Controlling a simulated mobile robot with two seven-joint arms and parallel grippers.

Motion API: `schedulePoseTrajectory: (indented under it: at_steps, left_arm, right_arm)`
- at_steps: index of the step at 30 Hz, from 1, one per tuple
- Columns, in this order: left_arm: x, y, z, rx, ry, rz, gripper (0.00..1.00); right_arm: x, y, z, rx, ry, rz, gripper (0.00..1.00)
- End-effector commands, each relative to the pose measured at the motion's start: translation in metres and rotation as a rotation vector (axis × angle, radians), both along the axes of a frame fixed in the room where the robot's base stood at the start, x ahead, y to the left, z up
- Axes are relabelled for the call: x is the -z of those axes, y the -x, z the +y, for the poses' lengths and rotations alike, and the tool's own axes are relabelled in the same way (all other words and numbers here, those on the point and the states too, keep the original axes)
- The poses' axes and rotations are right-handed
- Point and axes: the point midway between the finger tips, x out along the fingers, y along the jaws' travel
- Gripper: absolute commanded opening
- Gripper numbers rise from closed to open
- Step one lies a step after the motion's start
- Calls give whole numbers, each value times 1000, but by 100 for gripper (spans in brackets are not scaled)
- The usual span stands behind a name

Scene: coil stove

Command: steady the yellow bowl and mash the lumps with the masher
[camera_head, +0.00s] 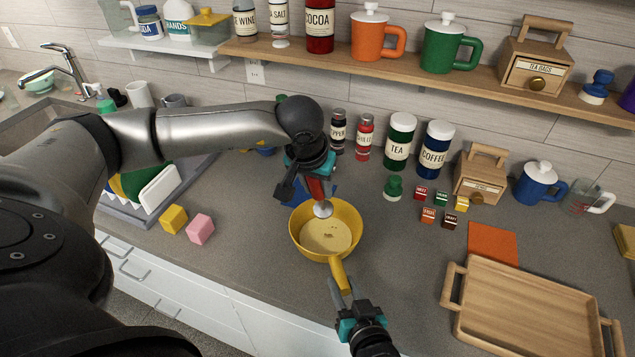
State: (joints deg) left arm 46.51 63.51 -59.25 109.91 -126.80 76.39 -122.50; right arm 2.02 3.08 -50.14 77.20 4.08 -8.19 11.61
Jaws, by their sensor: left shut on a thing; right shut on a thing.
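The yellow bowl (298,236) sits on the grey counter, with its handle (338,272) pointing toward the front edge. Pale yellow contents (326,238) lie inside, with a few small darker bits near the middle. My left gripper (314,178) is above the bowl, shut on the red handle of the masher. The masher's round metal head (323,209) is at the bowl's far inner side; I cannot tell whether it touches the contents. My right gripper (343,295) is shut on the bowl's handle near its end.
A wooden tray (532,296) lies to the right, beside an orange mat (492,243). Yellow and pink blocks (200,229) lie left. Jars, including coffee (434,148), stand along the wall. A laden shelf (420,72) runs above. A blue object behind the bowl is partly hidden.

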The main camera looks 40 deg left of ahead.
Motion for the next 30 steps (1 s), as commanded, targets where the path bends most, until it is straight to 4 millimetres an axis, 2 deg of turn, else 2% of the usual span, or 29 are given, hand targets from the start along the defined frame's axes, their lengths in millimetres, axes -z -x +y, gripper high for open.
schedulePoseTrajectory:
  at_steps: [8,13,30]
  left_arm:
    - [-10,-1,0,0,0,-5,0]
    - [-5,-1,0,-1,0,-1,0]
    - [43,0,0,0,0,1,0]
  right_arm:
    - [0,0,0,0,0,0,0]
    - [0,0,0,0,1,1,0]
    - [0,0,0,0,1,1,0]
